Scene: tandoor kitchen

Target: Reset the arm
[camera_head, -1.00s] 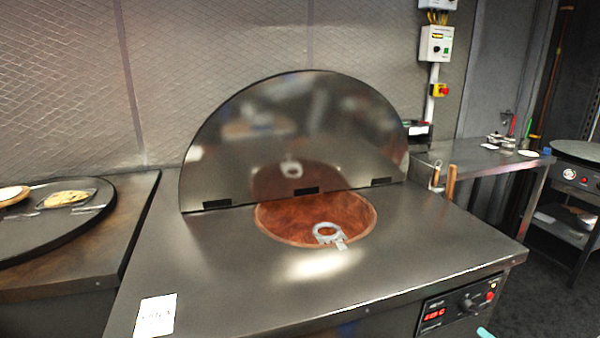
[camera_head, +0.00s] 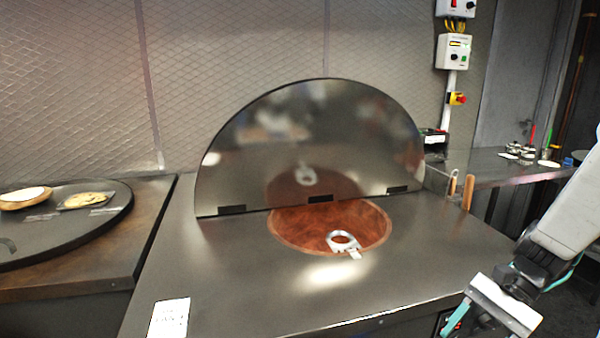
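My arm, white and grey with teal trim, comes in from the right edge.
The half-round steel lid (camera_head: 310,140) stands upright behind the opening. A silver ring-shaped tool (camera_head: 343,240) rests at the opening's front rim. A white card (camera_head: 168,318) lies front left. A round dark board (camera_head: 100,215) with bread (camera_head: 85,200) is at left.

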